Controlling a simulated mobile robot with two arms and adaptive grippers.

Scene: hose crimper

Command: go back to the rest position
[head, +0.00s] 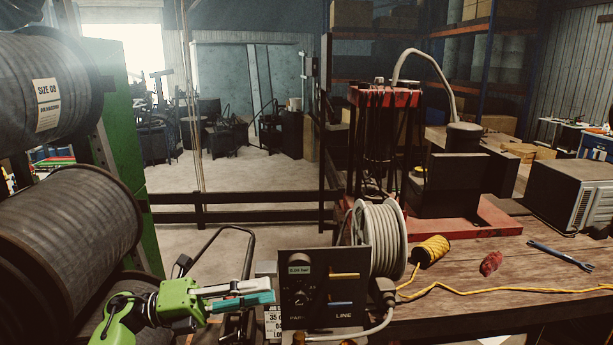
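My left gripper (268,291) is low in the head view, on a green arm that comes in from the lower left. Its grey and teal fingers point right, towards the dark control box (313,290), and overlap in the view, so their opening is unclear. I see nothing held in it, and I cannot tell whether it touches the box. My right gripper is not in view. The red hose crimper (384,98) stands on the wooden bench (455,308), with a pale hose (412,52) arching from its top.
A pale hose reel (379,238), yellow cord spool (430,249), red cloth-like lump (491,263), blue wrench (560,256) and grey machine (572,195) are on the bench. Large hose drums (70,225) fill the left side. A dark rail (240,216) crosses before open floor (245,172).

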